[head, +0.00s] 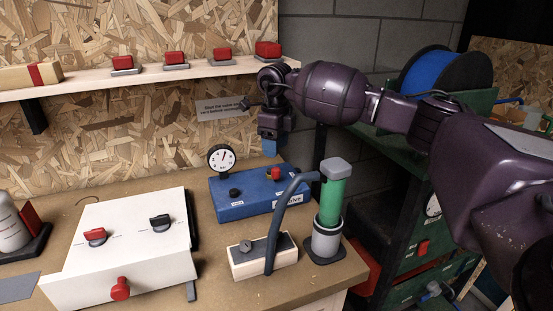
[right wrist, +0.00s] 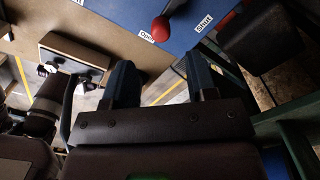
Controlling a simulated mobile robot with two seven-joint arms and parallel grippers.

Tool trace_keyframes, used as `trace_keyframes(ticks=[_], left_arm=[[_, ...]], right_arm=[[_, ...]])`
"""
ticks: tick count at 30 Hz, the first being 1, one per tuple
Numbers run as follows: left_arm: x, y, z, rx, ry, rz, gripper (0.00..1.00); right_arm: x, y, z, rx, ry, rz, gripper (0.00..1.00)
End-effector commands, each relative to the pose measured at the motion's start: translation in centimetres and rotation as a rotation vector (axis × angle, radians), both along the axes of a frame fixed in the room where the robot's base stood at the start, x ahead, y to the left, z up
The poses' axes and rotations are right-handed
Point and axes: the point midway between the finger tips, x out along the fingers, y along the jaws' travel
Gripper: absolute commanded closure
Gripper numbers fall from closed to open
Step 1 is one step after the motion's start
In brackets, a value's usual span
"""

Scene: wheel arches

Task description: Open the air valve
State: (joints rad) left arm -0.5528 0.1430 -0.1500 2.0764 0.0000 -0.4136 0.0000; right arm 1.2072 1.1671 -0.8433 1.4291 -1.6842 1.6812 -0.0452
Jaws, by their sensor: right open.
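The air valve is a lever with a red ball knob (right wrist: 160,28) on a blue panel in the right wrist view. The knob lies close to the "Open" label (right wrist: 146,36), with the "Shut" label (right wrist: 203,22) off to its right. In the head view the red knob (head: 275,174) sits on the blue valve box (head: 232,205), which also carries a round gauge (head: 221,159) and a black knob. My right gripper (head: 270,148) points down above and behind the red knob. In the right wrist view its fingers (right wrist: 158,62) are apart and empty, not touching the knob.
A green cylinder (head: 334,194) with a grey hose (head: 281,215) stands right of the blue box. A small wooden block unit (head: 262,262) sits in front. A white box (head: 125,245) with red and black knobs is at left. A shelf (head: 150,78) is above.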

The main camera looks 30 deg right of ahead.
Motion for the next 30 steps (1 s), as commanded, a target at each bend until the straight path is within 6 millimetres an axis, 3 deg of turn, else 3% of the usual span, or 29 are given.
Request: trace_keyframes(ticks=[3,9,30], left_arm=[[-0.1,0.1,0.2,0.001,-0.001,0.000,0.57],[-0.2,0.2,0.3,0.005,-0.002,-0.002,0.57],[-0.2,0.2,0.3,0.005,-0.002,-0.003,0.57]], right_arm=[[0.0,0.0,1.9,0.000,-0.002,0.000,0.48],[0.0,0.0,3.4,0.000,0.000,0.000,0.48],[0.0,0.0,3.5,0.000,0.001,0.000,0.48]])
